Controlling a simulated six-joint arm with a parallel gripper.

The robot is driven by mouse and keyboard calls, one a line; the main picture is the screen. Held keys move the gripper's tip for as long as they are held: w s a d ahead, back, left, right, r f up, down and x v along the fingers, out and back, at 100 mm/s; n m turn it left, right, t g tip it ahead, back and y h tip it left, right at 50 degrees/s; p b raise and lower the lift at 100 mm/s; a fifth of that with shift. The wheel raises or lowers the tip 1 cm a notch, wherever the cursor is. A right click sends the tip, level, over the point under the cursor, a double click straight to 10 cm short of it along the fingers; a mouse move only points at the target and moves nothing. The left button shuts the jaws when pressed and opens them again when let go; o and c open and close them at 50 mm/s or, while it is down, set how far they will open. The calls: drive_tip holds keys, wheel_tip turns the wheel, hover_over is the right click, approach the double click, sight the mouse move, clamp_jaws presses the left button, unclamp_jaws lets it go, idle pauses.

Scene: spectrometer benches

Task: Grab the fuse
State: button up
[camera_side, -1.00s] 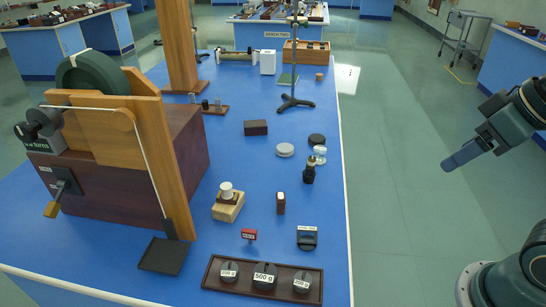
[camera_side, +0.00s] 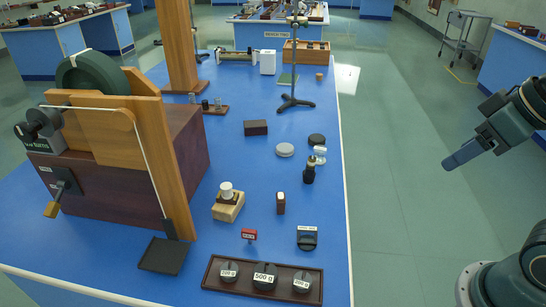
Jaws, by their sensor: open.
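A small red block (camera_side: 249,235) with a white label stands on the blue bench top, behind the weight tray. It may be the fuse, but its label is too small to read. A small dark brown piece with a pale top (camera_side: 281,203) stands behind it to the right, and I cannot rule it out as the fuse. My gripper (camera_side: 459,158) is open and empty at the right, over the floor beyond the bench edge, well apart from both.
A dark tray (camera_side: 208,283) holds labelled weights at the front. A black labelled device (camera_side: 307,239), a wooden block with a white knob (camera_side: 228,206) and a dark bottle (camera_side: 309,173) stand nearby. A large wheel apparatus (camera_side: 115,180) fills the left. A stand (camera_side: 294,70) rises farther back.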

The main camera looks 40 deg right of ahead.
drive_tip(key=shift+w, duration=0.1)
drive_tip(key=n+g, duration=0.6)
drive_tip(key=n, duration=0.5)
hover_over(281, 196)
wheel_tip(281, 196, down, 17)
drive_tip(key=shift+f, duration=4.2)
